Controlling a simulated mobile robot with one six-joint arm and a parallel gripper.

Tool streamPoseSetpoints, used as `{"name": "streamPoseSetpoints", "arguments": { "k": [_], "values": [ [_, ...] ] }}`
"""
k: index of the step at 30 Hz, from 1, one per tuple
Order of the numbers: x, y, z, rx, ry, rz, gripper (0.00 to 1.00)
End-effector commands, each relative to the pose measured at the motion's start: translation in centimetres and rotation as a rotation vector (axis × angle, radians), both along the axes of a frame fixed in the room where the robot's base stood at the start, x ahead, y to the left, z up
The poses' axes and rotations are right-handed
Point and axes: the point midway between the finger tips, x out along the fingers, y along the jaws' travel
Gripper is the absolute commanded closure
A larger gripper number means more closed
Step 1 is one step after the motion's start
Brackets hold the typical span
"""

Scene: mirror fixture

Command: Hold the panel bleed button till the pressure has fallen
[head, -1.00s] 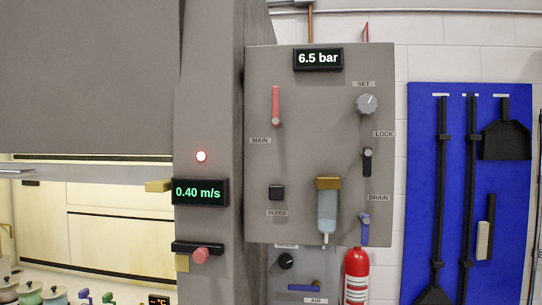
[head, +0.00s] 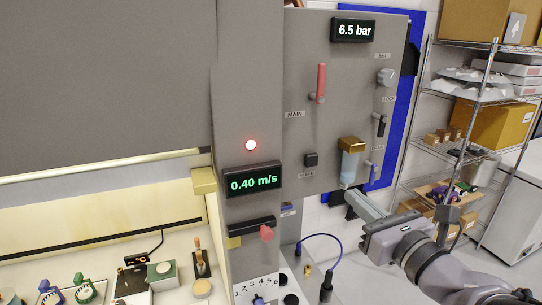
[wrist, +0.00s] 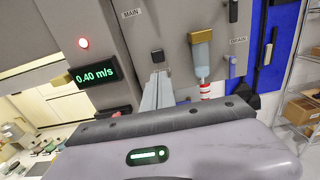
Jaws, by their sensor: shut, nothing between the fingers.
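The pressure display (head: 354,30) at the panel's top reads 6.5 bar. My gripper (head: 351,194) is in front of the panel's lower edge, below and right of the button in the head view. Its fingers are together and empty. In the wrist view the fingertips (wrist: 159,74) point up at the panel, just below the button in the picture; no contact is visible.
A brass-topped filter bowl (head: 350,165) hangs right of the button, close to my fingers. A red main lever (head: 321,82) is above. A grey column with a 0.40 m/s display (head: 253,182) stands left. Wire shelves (head: 480,130) with boxes are at right.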

Motion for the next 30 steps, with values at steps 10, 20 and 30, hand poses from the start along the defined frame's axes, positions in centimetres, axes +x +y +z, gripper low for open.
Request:
{"name": "streamPoseSetpoints", "arguments": {
  "k": [10,20,30],
  "values": [
    [3.6,1.4,0.1,-0.002,0.002,0.007,1.0],
    [10.4,3.5,0.2,-0.002,0.003,0.005,1.0],
    [13.3,4.4,0.0,-0.004,0.0,0.002,1.0]
  ]
}}
